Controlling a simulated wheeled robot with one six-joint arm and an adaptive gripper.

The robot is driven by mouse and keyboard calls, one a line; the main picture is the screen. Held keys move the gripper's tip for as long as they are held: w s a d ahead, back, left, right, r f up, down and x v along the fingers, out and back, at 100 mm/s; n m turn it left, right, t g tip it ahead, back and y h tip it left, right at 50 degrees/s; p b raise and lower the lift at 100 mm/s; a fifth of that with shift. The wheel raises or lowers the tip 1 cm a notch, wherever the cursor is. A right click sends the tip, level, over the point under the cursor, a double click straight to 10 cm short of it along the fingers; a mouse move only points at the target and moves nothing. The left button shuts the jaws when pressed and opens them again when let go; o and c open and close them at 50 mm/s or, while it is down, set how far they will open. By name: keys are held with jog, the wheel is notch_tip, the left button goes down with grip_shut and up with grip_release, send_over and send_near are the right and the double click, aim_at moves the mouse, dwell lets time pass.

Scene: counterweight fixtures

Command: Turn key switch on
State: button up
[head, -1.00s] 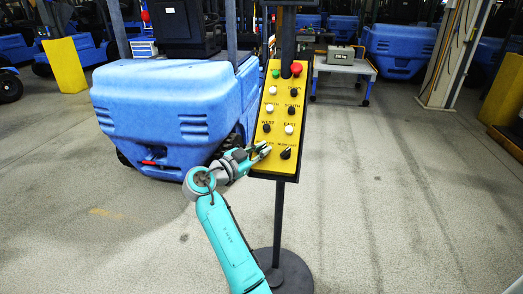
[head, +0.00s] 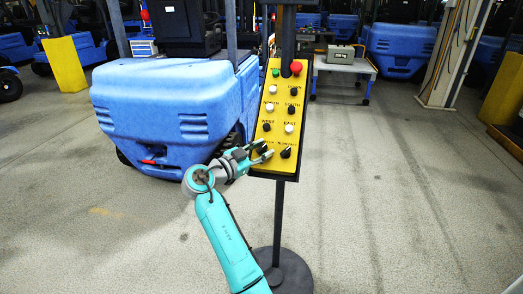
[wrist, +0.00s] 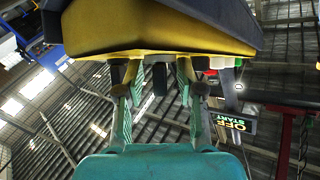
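A yellow control panel (head: 279,112) in a black frame stands on a post, with rows of black and white knobs. A black knob (head: 286,153) shows at its lower right, just right of my gripper (head: 264,151). My gripper is at the panel's lower left corner, its fingers apart and hiding the control there. In the wrist view the panel (wrist: 150,30) is overhead. A black knob (wrist: 160,79) shows between the two teal fingers, with gaps on both sides. The labels are too small to tell which control is the key switch.
A green button (head: 276,73) and a red mushroom button (head: 296,68) sit at the panel's top. A blue forklift (head: 170,110) stands close behind on the left. The round post base (head: 290,272) is on the floor. Floor to the right is clear.

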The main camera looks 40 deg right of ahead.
jog(key=a, duration=1.2)
jog(key=shift+s, duration=0.4)
